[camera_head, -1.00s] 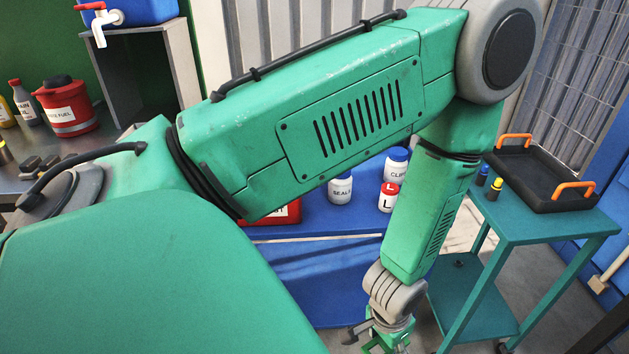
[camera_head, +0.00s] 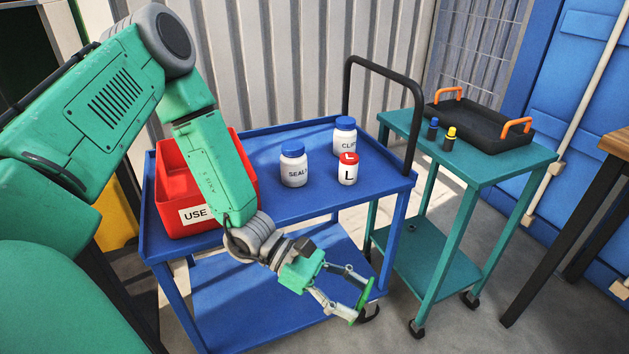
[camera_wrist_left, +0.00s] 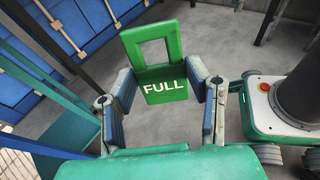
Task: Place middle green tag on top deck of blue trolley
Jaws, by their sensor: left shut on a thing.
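The green tag (camera_wrist_left: 164,84) reads "FULL" and has a square opening at one end. It shows between the fingers of my left gripper (camera_wrist_left: 165,95) in the left wrist view. In the head view my left gripper (camera_head: 346,293) is shut on the tag (camera_head: 361,297), seen nearly edge-on. It is in front of the blue trolley (camera_head: 268,138), below the level of its top deck. My right gripper is not in view.
The top deck holds a red bin (camera_head: 180,160) at the left and white jars, the SEAL jar (camera_head: 294,166), the CLIP jar (camera_head: 345,135) and the red-lidded L jar (camera_head: 348,170). A teal trolley (camera_head: 500,168) with a black tray (camera_head: 475,125) stands to the right.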

